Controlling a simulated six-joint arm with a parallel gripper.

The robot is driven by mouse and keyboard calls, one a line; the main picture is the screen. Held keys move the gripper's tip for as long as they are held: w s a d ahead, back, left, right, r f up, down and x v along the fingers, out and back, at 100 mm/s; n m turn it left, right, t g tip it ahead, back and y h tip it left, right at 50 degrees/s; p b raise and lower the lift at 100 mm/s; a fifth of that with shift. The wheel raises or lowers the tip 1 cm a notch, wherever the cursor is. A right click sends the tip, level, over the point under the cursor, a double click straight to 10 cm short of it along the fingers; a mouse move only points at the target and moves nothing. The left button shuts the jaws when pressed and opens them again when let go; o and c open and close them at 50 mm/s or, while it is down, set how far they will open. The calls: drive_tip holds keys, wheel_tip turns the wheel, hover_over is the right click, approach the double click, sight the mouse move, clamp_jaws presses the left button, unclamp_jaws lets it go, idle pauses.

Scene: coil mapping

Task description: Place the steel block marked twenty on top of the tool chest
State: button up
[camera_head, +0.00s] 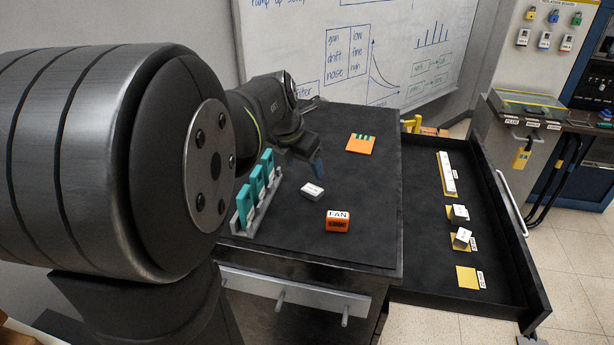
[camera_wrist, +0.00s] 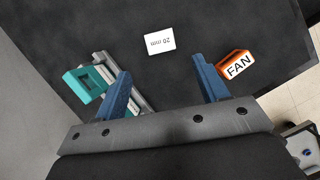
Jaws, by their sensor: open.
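The steel block marked 20 mm (camera_wrist: 160,41) has a white labelled top and lies on the dark top of the tool chest (camera_head: 350,235). In the head view the small white-topped block (camera_head: 312,190) sits left of the orange FAN box, its label too small to read. My gripper (camera_wrist: 160,68) is open and empty, its blue fingers apart. In the wrist view the block lies beyond the fingertips, between their lines, and no finger touches it. In the head view my gripper (camera_head: 318,168) hangs just behind the block, above the chest top.
The orange FAN box (camera_head: 338,221) stands close by on the right. A grey rack with teal pieces (camera_head: 256,193) stands on the left. An orange card (camera_head: 361,144) lies farther back. The open drawer (camera_head: 425,270) at right holds several white-topped blocks and a bare yellow patch (camera_head: 467,277).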

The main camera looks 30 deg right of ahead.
sight(312, 189)
drive_tip(key=v, duration=0.2)
drive_tip(key=shift+a+r, duration=0.1)
drive_tip(key=shift+r, duration=0.15)
drive_tip(key=x, duration=1.2)
drive_tip(key=shift+f, duration=0.15)
wheel_tip(312, 189, up, 2)
drive_tip(key=shift+s+r, duration=0.1)
drive_tip(key=shift+r, duration=0.7)
